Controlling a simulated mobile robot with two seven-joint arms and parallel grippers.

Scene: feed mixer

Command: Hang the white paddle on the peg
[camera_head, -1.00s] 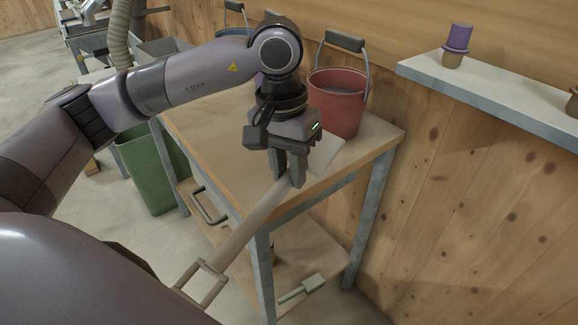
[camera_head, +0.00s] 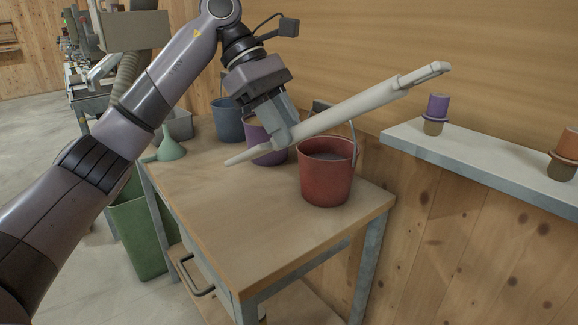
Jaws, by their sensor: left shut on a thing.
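My left gripper (camera_head: 283,128) is shut on the white paddle (camera_head: 350,107) and holds it in the air above the wooden-topped table. The paddle slants, with its thin tapered end at the lower left and its stepped, narrower end at the upper right. The tapered end is close above the table top in the picture. The shaft passes in front of the purple bucket and over the red bucket's rim; I cannot tell whether it touches either. I cannot make out a peg in this view. My right gripper is not in view.
The red bucket (camera_head: 326,184), purple bucket (camera_head: 263,150), blue bucket (camera_head: 228,125) and green funnel (camera_head: 170,148) stand on the table (camera_head: 235,215). The front of its top is clear. A wall shelf (camera_head: 465,160) at right bears capped items. A green bin (camera_head: 137,240) stands at left.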

